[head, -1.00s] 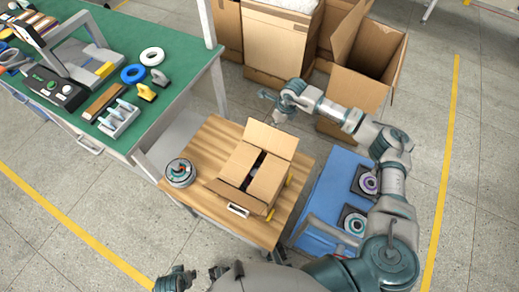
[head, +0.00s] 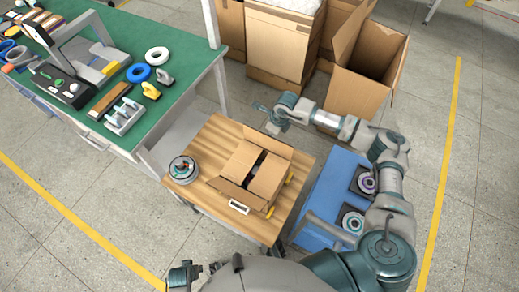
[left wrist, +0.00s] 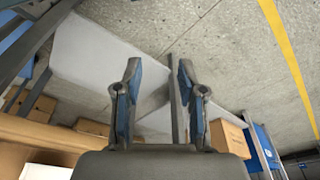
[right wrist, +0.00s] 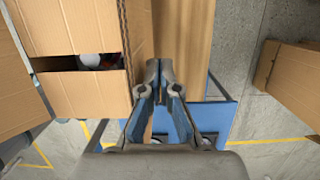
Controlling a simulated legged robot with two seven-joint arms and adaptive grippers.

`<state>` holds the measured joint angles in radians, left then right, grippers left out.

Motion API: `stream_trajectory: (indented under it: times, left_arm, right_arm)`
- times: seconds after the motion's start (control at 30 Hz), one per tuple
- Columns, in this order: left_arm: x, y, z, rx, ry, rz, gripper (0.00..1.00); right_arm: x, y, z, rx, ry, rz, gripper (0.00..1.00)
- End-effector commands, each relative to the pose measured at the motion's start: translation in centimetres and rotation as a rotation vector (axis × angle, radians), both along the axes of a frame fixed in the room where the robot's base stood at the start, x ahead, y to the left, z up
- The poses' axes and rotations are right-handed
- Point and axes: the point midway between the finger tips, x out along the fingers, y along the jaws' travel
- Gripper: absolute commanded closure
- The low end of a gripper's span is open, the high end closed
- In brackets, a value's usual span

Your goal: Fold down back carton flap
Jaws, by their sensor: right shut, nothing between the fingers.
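The open carton (head: 255,178) stands on the small wooden table. Its back flap (head: 268,141) stands up, tilted, at the far side; two other flaps lie inward with a dark gap between them. In the right wrist view the carton (right wrist: 85,95) fills the left side, with something white and red in the gap. My right gripper (head: 262,107) is shut and empty, just beyond the back flap; its tips (right wrist: 159,66) are beside the carton, and contact cannot be told. My left gripper (left wrist: 157,70) is open and empty, away from the carton, low in the head view.
A round motor part (head: 182,169) sits on the wooden table (head: 212,140) left of the carton. A blue platform (head: 325,195) with two hub parts is at right. Large cartons (head: 278,45) stand behind. A green workbench (head: 150,110) is at left.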

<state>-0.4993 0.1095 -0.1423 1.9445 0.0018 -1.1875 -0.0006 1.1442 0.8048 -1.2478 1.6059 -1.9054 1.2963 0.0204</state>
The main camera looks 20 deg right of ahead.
Motion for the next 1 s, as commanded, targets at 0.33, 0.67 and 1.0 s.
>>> stream_trajectory:
  times: [0.33, 0.67, 1.0]
  left_arm:
    - [-0.7, 0.0, -2.4, 0.002, 0.008, -0.003, 0.60]
    - [-1.6, 0.1, -4.7, 0.003, 0.016, -0.006, 0.60]
    - [-2.8, 0.3, -6.7, 0.004, 0.026, -0.008, 0.60]
  right_arm:
    - [-1.4, 1.6, 0.5, 0.000, -0.008, 0.000, 1.00]
    - [-3.0, 3.4, 0.6, 0.000, -0.009, -0.001, 1.00]
    - [-4.8, 5.3, 0.5, 0.001, -0.008, -0.001, 1.00]
